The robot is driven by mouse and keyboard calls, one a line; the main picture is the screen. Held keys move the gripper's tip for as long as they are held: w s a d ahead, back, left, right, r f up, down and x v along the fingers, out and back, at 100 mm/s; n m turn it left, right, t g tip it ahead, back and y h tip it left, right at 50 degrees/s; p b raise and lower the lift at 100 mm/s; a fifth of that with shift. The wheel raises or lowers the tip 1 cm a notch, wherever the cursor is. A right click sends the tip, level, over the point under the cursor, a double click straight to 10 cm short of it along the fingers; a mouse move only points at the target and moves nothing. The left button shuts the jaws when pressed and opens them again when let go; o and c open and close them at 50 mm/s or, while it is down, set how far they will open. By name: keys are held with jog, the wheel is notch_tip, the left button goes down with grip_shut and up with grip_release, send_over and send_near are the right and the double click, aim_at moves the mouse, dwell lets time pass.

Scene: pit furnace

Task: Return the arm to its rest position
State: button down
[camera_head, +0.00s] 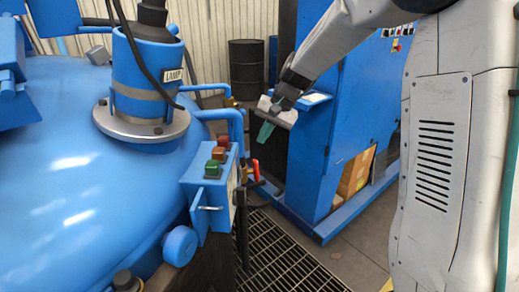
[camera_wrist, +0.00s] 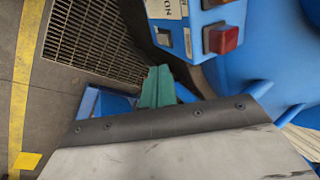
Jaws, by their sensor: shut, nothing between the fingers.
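My arm reaches in from the upper right of the head view, with its forearm sloping down to the left. My gripper (camera_head: 265,132) has teal fingers and hangs in the air in front of the blue cabinet, behind and right of the button box. In the wrist view the teal fingers (camera_wrist: 158,76) are together, with nothing held between them. The blue button box (camera_head: 210,204), with red, orange and green buttons, stands apart from the fingers in the head view. Its red button (camera_wrist: 222,39) shows large at the top of the wrist view.
The large blue furnace vessel (camera_head: 75,165) fills the left. A tall blue cabinet (camera_head: 345,125) stands behind my arm, with a cardboard box (camera_head: 355,174) low in it. A black drum (camera_head: 246,70) stands at the back. A floor grating (camera_head: 285,255) lies in front.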

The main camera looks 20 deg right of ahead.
jog(key=shift+s+d+r, duration=0.1)
jog(key=shift+r, duration=0.85)
